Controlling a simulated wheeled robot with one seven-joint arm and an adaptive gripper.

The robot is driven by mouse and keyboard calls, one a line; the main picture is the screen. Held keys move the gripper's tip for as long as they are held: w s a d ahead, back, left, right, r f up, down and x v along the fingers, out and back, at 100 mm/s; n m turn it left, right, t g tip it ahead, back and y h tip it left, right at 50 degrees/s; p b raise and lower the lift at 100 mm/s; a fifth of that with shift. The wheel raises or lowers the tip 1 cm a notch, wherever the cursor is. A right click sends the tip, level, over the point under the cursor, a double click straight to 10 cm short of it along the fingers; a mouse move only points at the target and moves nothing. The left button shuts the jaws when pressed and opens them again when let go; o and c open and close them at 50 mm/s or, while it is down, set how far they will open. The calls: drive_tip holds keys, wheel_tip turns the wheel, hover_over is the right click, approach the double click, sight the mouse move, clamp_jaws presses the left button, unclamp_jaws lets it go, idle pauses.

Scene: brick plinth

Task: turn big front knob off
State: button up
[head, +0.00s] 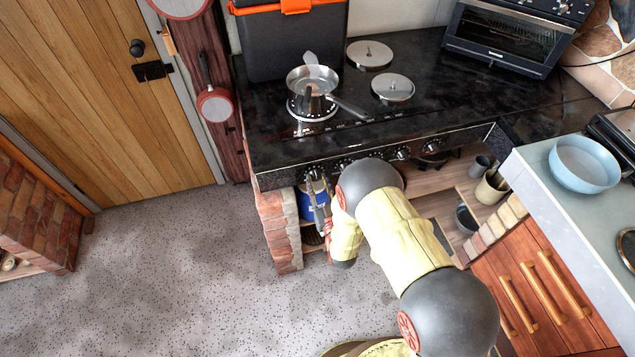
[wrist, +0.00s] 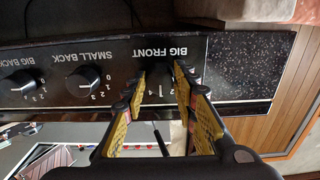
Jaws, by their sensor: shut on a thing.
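The big front knob (wrist: 159,78) is a black knob on the dark control panel (wrist: 236,80), under the upside-down label BIG FRONT in the wrist view. My gripper (wrist: 160,88) has its two yellow-and-black fingers on either side of it and is shut on it. The fingers hide much of the knob and its dial, so its setting cannot be told. In the head view my gripper (head: 316,182) reaches the left end of the stove front, where the knob is mostly hidden. A steel pan (head: 311,80) stands above the front left burner (head: 312,108).
The small back knob (wrist: 83,80) and big back knob (wrist: 22,82) sit beside it on the panel. Speckled floor (head: 160,270) is open at left.

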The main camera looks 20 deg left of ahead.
drive_tip(key=shift+c, duration=0.9)
drive_tip(key=n+b, duration=0.2)
drive_tip(key=n, duration=0.1)
drive_tip(key=shift+n, duration=0.4)
drive_tip(key=n+b, duration=0.2)
drive_tip(key=n, duration=0.3)
drive_tip(key=shift+b, duration=0.3)
drive_tip(key=n+b, duration=0.2)
drive_tip(key=n, duration=0.3)
drive_tip(key=shift+r+n+b, duration=0.1)
drive_tip(key=shift+n+b, duration=0.55)
drive_tip(key=shift+n, duration=1.45)
drive_tip(key=o, duration=1.2)
drive_tip(key=shift+c, duration=0.2)
